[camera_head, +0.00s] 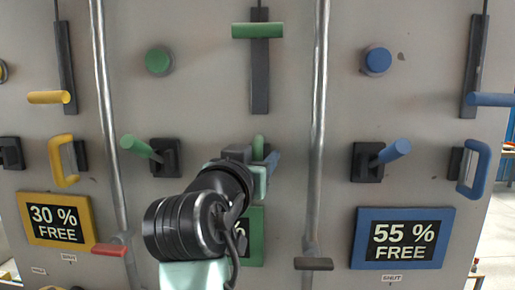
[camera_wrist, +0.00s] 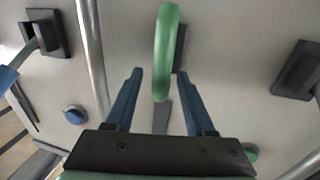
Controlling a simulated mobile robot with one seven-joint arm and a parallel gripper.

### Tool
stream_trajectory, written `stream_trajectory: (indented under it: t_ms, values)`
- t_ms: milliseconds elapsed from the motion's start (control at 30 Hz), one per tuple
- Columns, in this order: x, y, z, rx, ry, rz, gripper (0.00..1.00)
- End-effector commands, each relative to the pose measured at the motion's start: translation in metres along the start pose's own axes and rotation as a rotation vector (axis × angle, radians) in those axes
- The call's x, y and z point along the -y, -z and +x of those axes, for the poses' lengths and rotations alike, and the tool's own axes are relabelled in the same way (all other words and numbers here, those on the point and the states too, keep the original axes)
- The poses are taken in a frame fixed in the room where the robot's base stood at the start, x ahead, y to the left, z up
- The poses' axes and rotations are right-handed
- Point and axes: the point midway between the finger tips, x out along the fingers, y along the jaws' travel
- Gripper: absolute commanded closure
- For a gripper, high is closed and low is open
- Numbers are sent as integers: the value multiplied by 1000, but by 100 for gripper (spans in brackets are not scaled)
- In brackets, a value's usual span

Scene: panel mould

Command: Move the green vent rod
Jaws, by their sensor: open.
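The green vent rod appears to be the green crossbar (camera_head: 257,31) near the top of a dark upright plate (camera_head: 260,80), with a thin dark rod rising above it. The crossbar itself does not show in the wrist view. My gripper (camera_head: 265,165) is well below it, partly hidden behind my wrist. In the wrist view my gripper (camera_wrist: 159,70) is open, its two blue-grey fingers apart. A green loop handle (camera_wrist: 165,50) shows between the fingers in that picture; contact cannot be told. Only its top (camera_head: 258,146) shows in the head view.
A green lever (camera_head: 140,147) and a green knob (camera_head: 159,61) are left of the plate; a blue knob (camera_head: 376,61) and blue lever (camera_head: 391,152) are right. Upright metal pipes (camera_head: 319,100) and (camera_head: 105,100) stand out on both sides. A green-framed display (camera_head: 252,240) is partly hidden.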

Motion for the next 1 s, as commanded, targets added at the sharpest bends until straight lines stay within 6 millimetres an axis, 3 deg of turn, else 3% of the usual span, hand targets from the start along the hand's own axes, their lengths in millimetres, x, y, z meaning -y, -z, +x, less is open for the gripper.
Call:
stream_trajectory:
  t_ms: [267, 500, 600, 1000]
  values:
    - [0, 0, 1, -1, 1, 1, 45]
    - [0, 0, 1, -1, 1, 1, 87]
    - [0, 0, 1, -1, 1, 0, 100]
    - [0, 0, 1, -1, 1, 0, 100]
